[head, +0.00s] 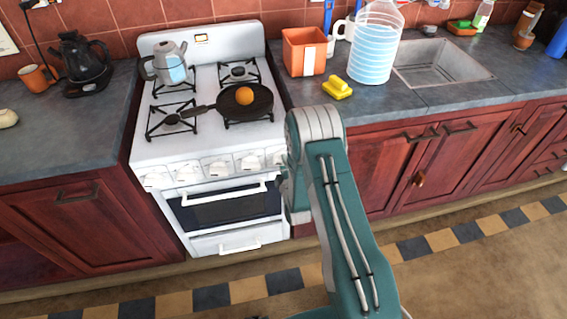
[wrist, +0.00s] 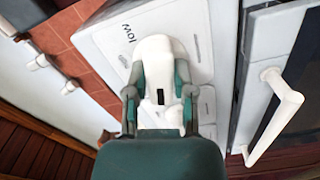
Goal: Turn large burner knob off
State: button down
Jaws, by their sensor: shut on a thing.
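The white stove (head: 240,133) has a row of white knobs along its front panel, such as the leftmost knob (head: 155,180) and a middle knob (head: 217,167). In the wrist view, my gripper (wrist: 159,82) is shut on a white knob (wrist: 155,54), with one finger on each side of it. The knob sits on a pale panel (wrist: 100,38) with the lettering "LOW" beside it. A small dark slot shows on the knob's face. In the head view, my arm reaches the right end of the knob row and hides my gripper and the knob it holds.
A black pan (head: 262,108) with an orange (head: 244,95) in it and a kettle (head: 170,65) stand on the stove top. The white oven handle (wrist: 288,101) is right of my gripper in the wrist view.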

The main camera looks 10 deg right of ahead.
jog(key=shift+w+a, duration=0.1)
jog(key=shift+a, duration=0.1)
dwell(0.3)
jog(key=shift+c, duration=2.3)
grip_release()
jog(key=shift+a, duration=0.1)
jog(key=s, duration=1.2)
jog(key=shift+f, duration=0.15)
jog(key=shift+w, duration=0.1)
